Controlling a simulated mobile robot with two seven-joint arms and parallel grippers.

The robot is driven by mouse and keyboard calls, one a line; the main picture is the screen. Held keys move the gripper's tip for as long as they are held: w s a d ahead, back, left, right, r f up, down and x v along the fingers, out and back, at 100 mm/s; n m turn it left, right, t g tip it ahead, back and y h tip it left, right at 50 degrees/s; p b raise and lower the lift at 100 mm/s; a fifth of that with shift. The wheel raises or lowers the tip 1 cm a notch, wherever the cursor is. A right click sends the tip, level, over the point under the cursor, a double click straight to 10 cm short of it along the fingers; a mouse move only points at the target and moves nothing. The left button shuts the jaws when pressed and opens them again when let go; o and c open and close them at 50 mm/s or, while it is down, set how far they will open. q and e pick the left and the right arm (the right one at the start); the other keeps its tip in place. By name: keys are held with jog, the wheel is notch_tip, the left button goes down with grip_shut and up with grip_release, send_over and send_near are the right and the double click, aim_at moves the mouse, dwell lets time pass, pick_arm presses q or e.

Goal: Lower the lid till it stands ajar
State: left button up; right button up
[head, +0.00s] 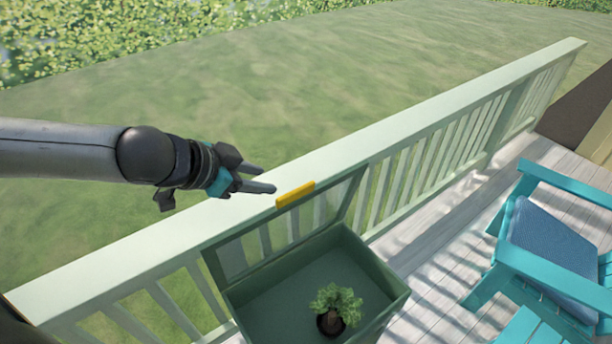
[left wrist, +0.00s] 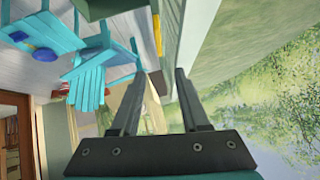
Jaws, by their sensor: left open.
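A green box (head: 378,262) stands open on the deck by the railing. Its lid (head: 232,258), a green frame with a see-through panel, stands raised at the box's far side. A yellow handle (head: 295,194) sits on the lid's upper edge. It also shows in the left wrist view (left wrist: 157,35), beyond my fingertips. My left gripper (head: 268,180) is open and empty, just left of the handle, with a small gap seeming to lie between them. In the left wrist view its two fingers (left wrist: 161,72) are apart with nothing between them. My right gripper is not in view.
A small potted plant (head: 336,308) stands inside the box. A pale green railing (head: 420,125) runs close behind the lid. A turquoise chair (head: 550,262) with a blue cushion stands to the right. Bare deck (head: 435,285) lies between box and chair.

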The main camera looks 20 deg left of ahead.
aim_at(300, 189)
pick_arm(q)
jog(key=b+x, duration=0.1)
jog(key=x, duration=1.3)
jog(key=shift+w+f, duration=0.25)
jog(key=shift+f, duration=0.1)
jog(key=shift+c, duration=0.3)
grip_shut()
dwell(1.0)
